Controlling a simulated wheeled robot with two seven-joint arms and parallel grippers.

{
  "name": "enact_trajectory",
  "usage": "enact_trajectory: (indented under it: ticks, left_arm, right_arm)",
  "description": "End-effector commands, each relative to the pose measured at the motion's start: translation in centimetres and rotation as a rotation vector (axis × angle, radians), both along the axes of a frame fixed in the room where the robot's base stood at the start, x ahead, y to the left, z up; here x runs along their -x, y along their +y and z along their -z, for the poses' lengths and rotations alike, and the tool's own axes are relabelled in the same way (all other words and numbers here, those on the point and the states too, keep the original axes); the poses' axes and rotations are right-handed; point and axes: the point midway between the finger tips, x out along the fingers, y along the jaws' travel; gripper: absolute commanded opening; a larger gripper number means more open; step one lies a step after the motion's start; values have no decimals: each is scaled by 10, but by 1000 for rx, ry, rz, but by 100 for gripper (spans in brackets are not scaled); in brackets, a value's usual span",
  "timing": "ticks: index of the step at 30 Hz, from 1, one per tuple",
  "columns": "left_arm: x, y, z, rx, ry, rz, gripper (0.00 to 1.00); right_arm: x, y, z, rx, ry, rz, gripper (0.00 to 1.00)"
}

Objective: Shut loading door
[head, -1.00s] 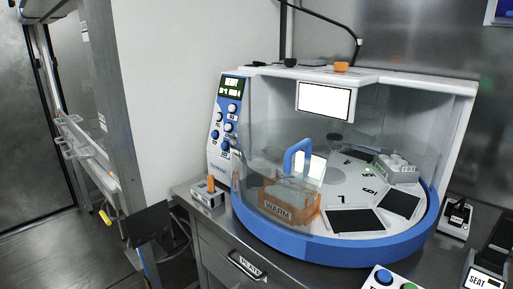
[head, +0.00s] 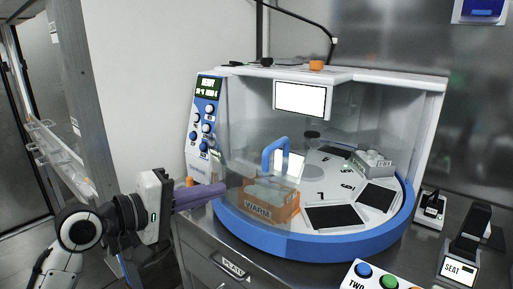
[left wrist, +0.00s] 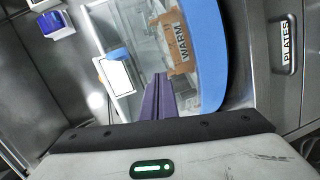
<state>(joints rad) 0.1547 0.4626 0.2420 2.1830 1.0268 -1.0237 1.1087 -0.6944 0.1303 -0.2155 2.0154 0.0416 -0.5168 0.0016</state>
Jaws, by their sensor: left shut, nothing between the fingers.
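The loading door (head: 240,150) is a clear curved panel on the front left of a white and blue machine. Its blue arched handle (head: 274,152) stands in front of the chamber. To the right of the handle the front looks uncovered, though the clear panel makes its edge hard to tell. My left gripper (head: 222,188), with purple fingers, is shut and empty, left of and a little below the handle, apart from it. In the left wrist view the shut fingers (left wrist: 160,82) point toward the machine. My right gripper is not in view.
An orange WARM rack (head: 258,208) sits behind the clear panel. The blue rim (head: 300,245) bulges toward me. A button box (head: 375,277) and a SEAT device (head: 466,245) stand on the counter at right. The PLATES drawer (head: 232,268) is below.

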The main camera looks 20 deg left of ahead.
Motion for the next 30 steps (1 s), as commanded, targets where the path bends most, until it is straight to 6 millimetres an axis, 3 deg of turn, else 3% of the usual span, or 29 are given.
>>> enact_trajectory:
  ticks: [1,3,6,11,23,30]
  left_arm:
    - [-5,7,-28,82,-29,-5,0]
    - [-7,13,-54,171,-51,-1,0]
    - [-10,16,-72,235,-66,3,0]
    - [-24,8,-76,253,-68,5,0]
    - [-97,-33,-75,247,-66,6,0]
    - [-86,-64,-74,244,-66,6,0]
  right_arm:
    - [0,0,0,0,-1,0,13]
    - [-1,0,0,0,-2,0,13]
    - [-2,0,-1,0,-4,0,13]
    - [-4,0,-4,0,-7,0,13]
    - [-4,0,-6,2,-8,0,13]
    - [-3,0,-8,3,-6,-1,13]
